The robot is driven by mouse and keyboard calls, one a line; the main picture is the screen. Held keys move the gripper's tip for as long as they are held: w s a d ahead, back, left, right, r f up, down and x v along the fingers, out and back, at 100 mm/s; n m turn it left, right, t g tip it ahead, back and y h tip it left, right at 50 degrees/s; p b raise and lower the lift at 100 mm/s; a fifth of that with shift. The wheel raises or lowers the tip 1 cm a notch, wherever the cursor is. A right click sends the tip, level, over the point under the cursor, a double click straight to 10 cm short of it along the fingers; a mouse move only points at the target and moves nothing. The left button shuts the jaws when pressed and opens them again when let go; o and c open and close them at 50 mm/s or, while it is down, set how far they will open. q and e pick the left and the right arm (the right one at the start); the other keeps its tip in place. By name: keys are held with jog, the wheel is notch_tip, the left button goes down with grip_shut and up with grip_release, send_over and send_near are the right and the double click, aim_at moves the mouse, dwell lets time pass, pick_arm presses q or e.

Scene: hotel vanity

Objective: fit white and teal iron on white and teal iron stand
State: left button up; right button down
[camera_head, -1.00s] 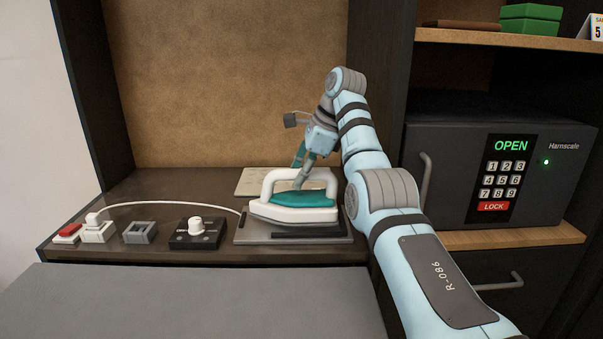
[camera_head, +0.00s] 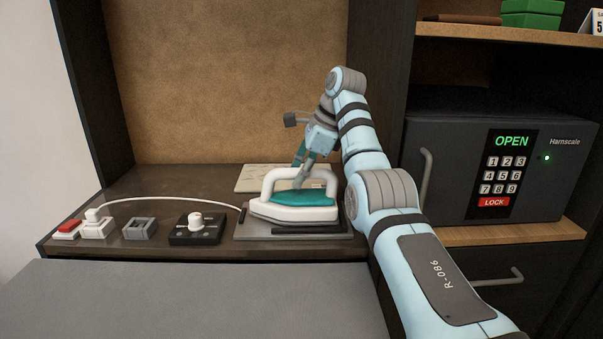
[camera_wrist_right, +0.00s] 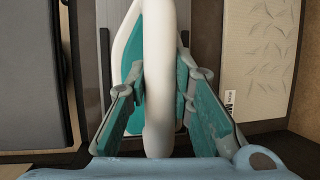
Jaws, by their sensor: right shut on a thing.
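The white and teal iron (camera_head: 293,207) sits low over the grey iron stand (camera_head: 258,230), its pointed end to the left in the head view. I cannot tell whether its sole fully touches the stand. My right gripper (camera_head: 301,183) is shut on the iron's white handle. In the right wrist view, the fingers of my right gripper (camera_wrist_right: 160,80) press the handle (camera_wrist_right: 158,100) from both sides, and the teal body (camera_wrist_right: 130,50) shows below it. The gripper hides part of the handle. My left gripper is not in view.
A pale patterned board (camera_head: 255,177) lies behind the stand. To the left are a black box with a white knob (camera_head: 195,232), a grey socket block (camera_head: 140,229), a white plug with a cord (camera_head: 96,224) and a red switch (camera_head: 68,229). A dark safe (camera_head: 460,180) stands right.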

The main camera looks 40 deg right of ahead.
jog(key=shift+f, duration=0.5)
dwell(0.3)
jog(key=c, duration=1.3)
grip_release()
jog(key=shift+c, duration=0.2)
jog(key=shift+s, duration=0.1)
